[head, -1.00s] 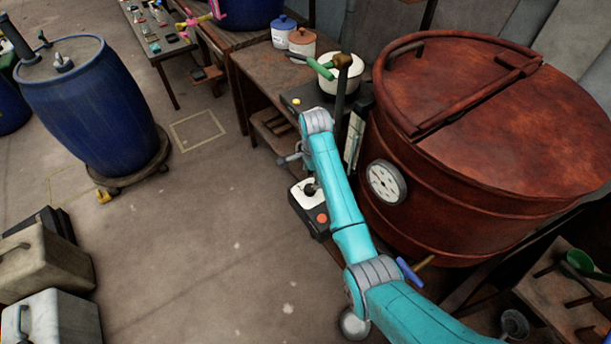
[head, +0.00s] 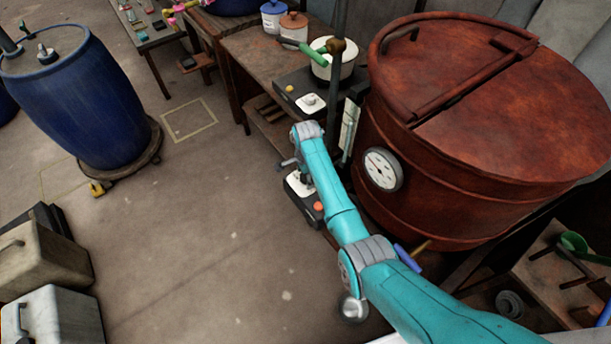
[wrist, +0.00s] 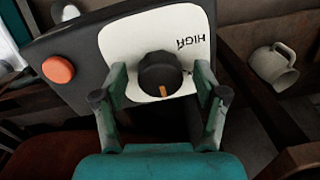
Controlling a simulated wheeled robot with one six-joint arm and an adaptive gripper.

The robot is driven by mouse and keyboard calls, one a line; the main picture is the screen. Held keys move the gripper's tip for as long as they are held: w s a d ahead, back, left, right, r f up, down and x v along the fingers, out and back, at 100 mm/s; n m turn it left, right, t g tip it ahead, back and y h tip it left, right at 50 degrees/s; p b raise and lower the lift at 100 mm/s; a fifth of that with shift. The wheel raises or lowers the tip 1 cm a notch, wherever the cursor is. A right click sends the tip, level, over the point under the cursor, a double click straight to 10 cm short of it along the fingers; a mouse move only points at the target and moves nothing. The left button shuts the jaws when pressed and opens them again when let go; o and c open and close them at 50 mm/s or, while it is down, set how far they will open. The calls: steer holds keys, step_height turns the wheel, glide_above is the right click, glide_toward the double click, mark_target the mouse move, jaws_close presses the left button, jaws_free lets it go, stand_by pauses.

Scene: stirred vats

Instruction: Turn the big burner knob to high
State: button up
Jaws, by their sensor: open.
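The burner control box (wrist: 80,40) is dark, with a white plate (wrist: 125,45) marked HIGH, upside down in the wrist view. The round black knob (wrist: 158,70) sits on this plate. Its orange mark points toward my gripper's base, away from the HIGH label. My gripper (wrist: 160,78) is open, one finger on each side of the knob, with visible gaps. I cannot tell how far the fingertips are above the plate. In the head view the box's white plate (head: 296,186) shows beside my arm, and my gripper mostly hides the knob.
An orange-red button (wrist: 58,70) sits on the same box. A large rusty vat (head: 490,110) with a dial gauge (head: 382,169) stands close right of my arm. A smaller burner (head: 309,102) holds a white pot (head: 335,62). Open floor (head: 210,240) lies left.

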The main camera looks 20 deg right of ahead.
steer(key=c, duration=1.2)
steer(key=shift+o, duration=0.2)
steer(key=shift+n, duration=0.3)
steer(key=n, duration=1.1)
steer(key=shift+d+f+n, duration=0.1)
steer(key=shift+n, duration=0.3)
steer(key=n, duration=1.1)
steer(key=shift+g, duration=0.3)
steer(key=shift+n, duration=0.4)
